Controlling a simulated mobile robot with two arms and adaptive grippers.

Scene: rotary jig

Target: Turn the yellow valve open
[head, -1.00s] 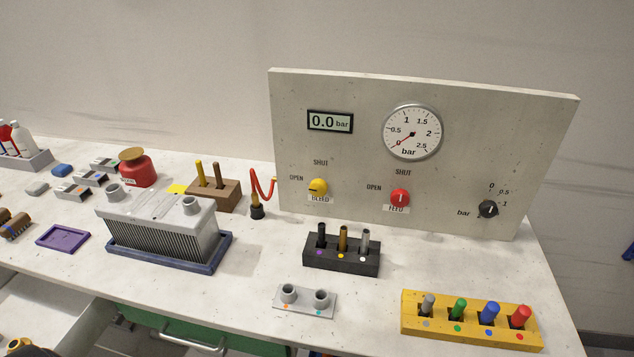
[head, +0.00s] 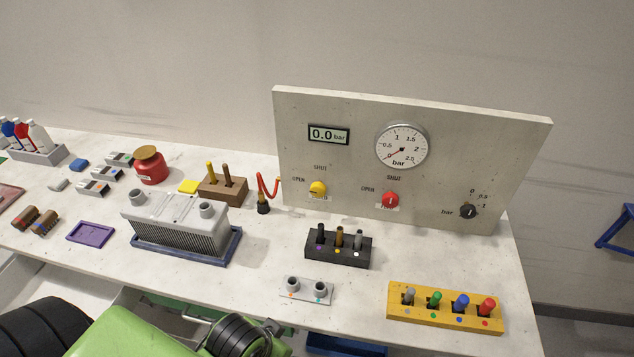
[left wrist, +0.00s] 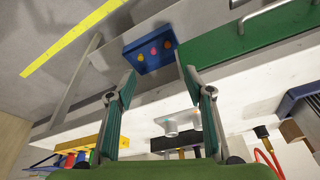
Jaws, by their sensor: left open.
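The yellow valve (head: 317,188) is a small round knob low on the left of the upright grey panel (head: 460,150). OPEN is printed to its left and SHUT above it. I cannot tell which way its mark points. My left arm comes in at the bottom left of the head view, below the bench front and well away from the valve; its fingers do not show there. In the left wrist view my left gripper (left wrist: 157,65) is open, with nothing between its fingers. The valve is not visible in that view. My right gripper is not in view.
A red knob (head: 390,200), a black dial (head: 468,211), a gauge (head: 402,146) and a display (head: 329,135) reading 0.0 bar share the panel. Before it stand a black holder (head: 338,262), a grey two-cup fixture (head: 305,301) and a yellow block (head: 445,316). A finned grey unit (head: 165,235) stands left.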

